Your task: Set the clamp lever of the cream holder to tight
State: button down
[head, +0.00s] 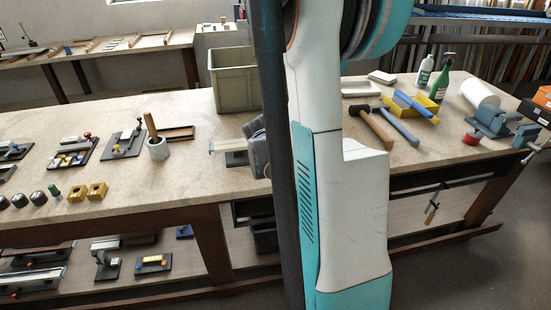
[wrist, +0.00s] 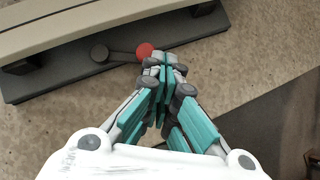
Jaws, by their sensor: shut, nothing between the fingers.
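The cream holder (wrist: 75,37) lies across the upper left of the wrist view, a long cream bar on a dark base plate (wrist: 45,88). Its clamp lever (wrist: 122,56) runs from a dark round pivot rightward to a red knob (wrist: 146,51), roughly along the bar. My gripper (wrist: 166,62) is shut and empty, its fingertips just right of the red knob; I cannot tell whether they touch it. In the head view, a light bar on a dark base (head: 232,150), likely this holder, shows left of my arm, partly hidden by my gripper.
Other fixtures on dark plates (head: 124,144) stand on the bench to the left. A hammer (head: 375,124) and blue vise (head: 492,121) lie right of my arm. The bench edge shows lower right in the wrist view.

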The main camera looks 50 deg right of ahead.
jog(key=shift+d, duration=0.45)
jog(key=shift+a, duration=0.1)
dwell(1.1)
